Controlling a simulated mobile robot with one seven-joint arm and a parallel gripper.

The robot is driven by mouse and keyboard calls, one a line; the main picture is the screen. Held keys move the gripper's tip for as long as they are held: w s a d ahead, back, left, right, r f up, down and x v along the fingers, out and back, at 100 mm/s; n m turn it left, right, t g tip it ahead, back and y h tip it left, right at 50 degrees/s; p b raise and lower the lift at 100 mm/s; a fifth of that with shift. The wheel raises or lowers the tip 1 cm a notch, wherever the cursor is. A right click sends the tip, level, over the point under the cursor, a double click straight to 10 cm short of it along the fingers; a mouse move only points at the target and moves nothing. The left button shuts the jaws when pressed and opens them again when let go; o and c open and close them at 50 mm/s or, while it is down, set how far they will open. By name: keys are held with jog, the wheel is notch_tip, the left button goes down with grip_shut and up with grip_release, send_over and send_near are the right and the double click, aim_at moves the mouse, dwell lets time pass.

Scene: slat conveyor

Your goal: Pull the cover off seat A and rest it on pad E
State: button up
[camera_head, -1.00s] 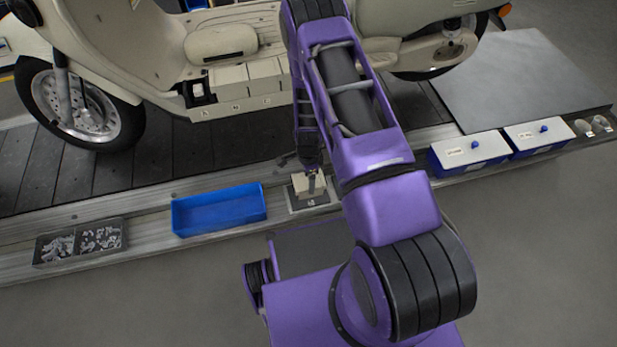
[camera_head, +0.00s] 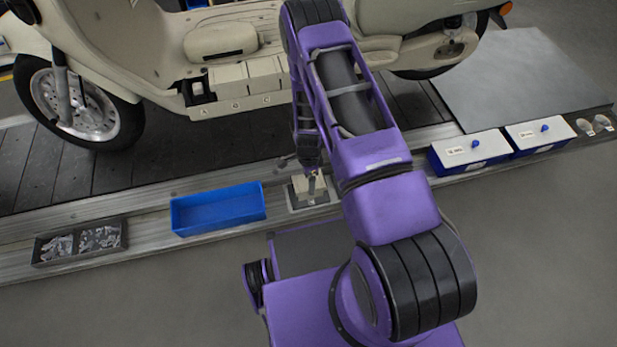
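Seat A (camera_head: 199,92) is an open, dark recess at the left end of the cream row along the scooter's lower side. A cream block-shaped cover (camera_head: 320,184) is at pad E (camera_head: 296,204), a grey plate on the conveyor's near rail. It appears to rest on the pad. My gripper (camera_head: 311,178) is right above the cover, with a finger reaching down to its top. The fingers are small and partly hidden by my arm, so I cannot tell whether they grip the cover.
Cream covers (camera_head: 263,73) fill the row right of seat A. A blue tray (camera_head: 217,209) and a dark bin of small metal parts (camera_head: 81,242) stand left of the pad. Two blue-and-white boxes (camera_head: 471,150) stand right, near a grey plate (camera_head: 528,78).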

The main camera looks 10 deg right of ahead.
jog(key=shift+f, duration=0.65)
dwell(1.5)
jog(key=o, duration=1.4)
jog(key=shift+c, duration=0.2)
notch_tip(320, 180, up, 17)
jog(key=p, duration=0.3)
jog(key=shift+r, duration=0.2)
